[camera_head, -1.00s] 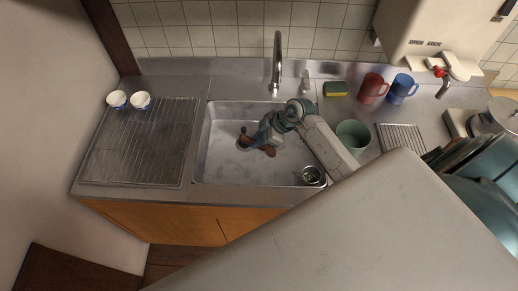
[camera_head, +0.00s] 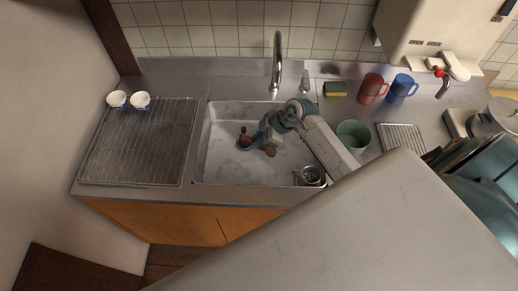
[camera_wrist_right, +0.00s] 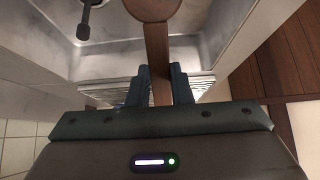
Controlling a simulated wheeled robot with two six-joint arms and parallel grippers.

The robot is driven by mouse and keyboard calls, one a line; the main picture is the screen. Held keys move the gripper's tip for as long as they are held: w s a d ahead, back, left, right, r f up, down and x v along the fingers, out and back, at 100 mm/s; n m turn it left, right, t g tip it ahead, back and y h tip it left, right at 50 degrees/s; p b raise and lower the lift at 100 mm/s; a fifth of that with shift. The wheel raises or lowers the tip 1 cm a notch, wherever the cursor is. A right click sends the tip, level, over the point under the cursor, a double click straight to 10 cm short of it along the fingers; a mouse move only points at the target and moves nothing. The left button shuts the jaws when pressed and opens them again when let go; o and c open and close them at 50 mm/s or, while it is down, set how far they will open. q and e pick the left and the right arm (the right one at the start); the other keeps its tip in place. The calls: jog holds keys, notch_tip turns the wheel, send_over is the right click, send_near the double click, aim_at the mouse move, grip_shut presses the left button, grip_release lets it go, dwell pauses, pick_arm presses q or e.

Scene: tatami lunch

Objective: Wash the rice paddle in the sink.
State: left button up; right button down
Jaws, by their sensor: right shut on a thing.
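The brown wooden rice paddle (camera_head: 270,151) is inside the steel sink (camera_head: 213,168), partly hidden by my right gripper (camera_head: 255,143). In the right wrist view, the gripper's two fingers (camera_wrist_right: 160,86) are shut on the handle of the paddle (camera_wrist_right: 158,58). The paddle's broad end runs past the top edge of that view. The steel faucet (camera_head: 278,62) stands behind the sink, and I cannot make out any water stream. My left gripper is not in view.
A round strainer (camera_head: 312,176) lies at the sink's right front corner. A green bowl (camera_head: 353,134), red mug (camera_head: 372,88), blue mug (camera_head: 402,88) and sponge (camera_head: 335,88) stand right of the sink.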

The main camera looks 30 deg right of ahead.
jog(key=shift+r, duration=2.55)
